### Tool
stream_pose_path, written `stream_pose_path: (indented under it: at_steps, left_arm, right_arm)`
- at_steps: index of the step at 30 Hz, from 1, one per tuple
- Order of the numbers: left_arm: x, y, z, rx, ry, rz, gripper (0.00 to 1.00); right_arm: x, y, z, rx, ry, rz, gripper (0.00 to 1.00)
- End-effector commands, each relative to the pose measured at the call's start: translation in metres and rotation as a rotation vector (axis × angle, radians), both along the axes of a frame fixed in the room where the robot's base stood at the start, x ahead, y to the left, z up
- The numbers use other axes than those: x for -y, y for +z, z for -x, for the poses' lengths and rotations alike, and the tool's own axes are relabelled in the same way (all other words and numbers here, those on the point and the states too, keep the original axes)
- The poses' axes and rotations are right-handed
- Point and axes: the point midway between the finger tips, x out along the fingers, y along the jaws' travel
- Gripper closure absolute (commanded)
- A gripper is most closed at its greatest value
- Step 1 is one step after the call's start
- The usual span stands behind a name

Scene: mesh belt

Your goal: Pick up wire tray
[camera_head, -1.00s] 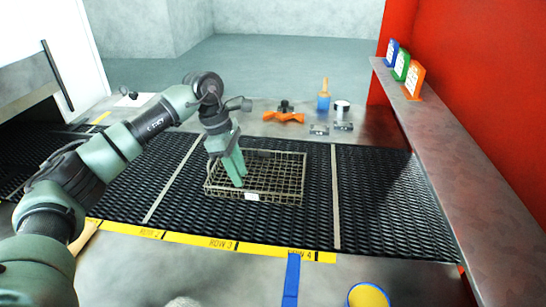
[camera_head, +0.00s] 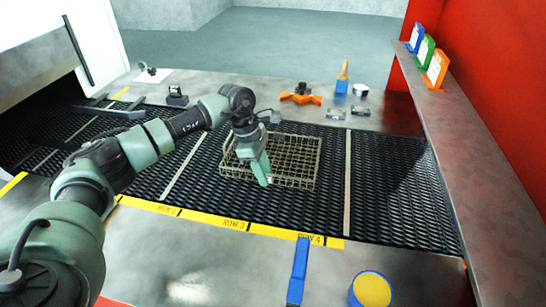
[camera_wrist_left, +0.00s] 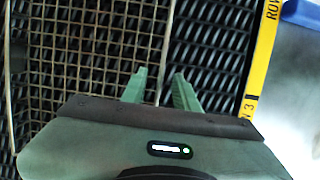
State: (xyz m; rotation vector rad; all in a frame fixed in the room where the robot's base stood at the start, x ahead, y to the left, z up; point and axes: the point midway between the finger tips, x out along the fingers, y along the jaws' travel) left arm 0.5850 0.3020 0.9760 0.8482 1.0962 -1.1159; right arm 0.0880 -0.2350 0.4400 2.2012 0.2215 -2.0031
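The wire tray (camera_head: 300,160) is a shallow rectangular mesh basket lying flat and empty on the black mesh belt (camera_head: 390,190). My left gripper (camera_head: 264,183) points down at the tray's front rim, left of its middle, and hides part of it. In the left wrist view my gripper (camera_wrist_left: 160,90) has its two green fingers apart, one on each side of the tray's rim wire as seen from above. The tray's grid (camera_wrist_left: 90,45) fills the left of that view. I cannot tell how deep the fingers are. My right gripper is not in view.
A yellow row-label strip (camera_head: 200,221) and a blue strip (camera_head: 299,270) lie in front. A yellow-topped blue can (camera_head: 371,290) stands at front right. An orange part (camera_head: 301,99) and a blue brush holder (camera_head: 342,86) are behind. A shelf (camera_head: 450,130) runs along the right.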

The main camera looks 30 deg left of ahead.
Motion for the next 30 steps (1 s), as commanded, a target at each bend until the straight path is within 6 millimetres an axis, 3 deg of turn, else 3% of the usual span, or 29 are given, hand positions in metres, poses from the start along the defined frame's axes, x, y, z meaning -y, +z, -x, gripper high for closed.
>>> stream_pose_path:
  at_steps: [1, 4, 5, 30]
  left_arm:
    - [-0.0001, 0.0001, -0.0001, 0.000, 0.000, 0.000, 0.70]
    - [-0.0001, 0.0003, -0.0001, 0.000, 0.000, 0.000, 0.98]
    - [-0.0001, 0.0003, -0.0001, 0.000, 0.000, 0.000, 1.00]
    - [-0.0003, 0.0010, -0.0003, 0.001, 0.000, 0.000, 1.00]
  right_arm:
    - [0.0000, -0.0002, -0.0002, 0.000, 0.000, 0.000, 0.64]
    - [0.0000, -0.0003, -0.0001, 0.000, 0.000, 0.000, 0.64]
    - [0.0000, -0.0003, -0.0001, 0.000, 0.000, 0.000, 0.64]
    - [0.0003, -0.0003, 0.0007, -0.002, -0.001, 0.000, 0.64]
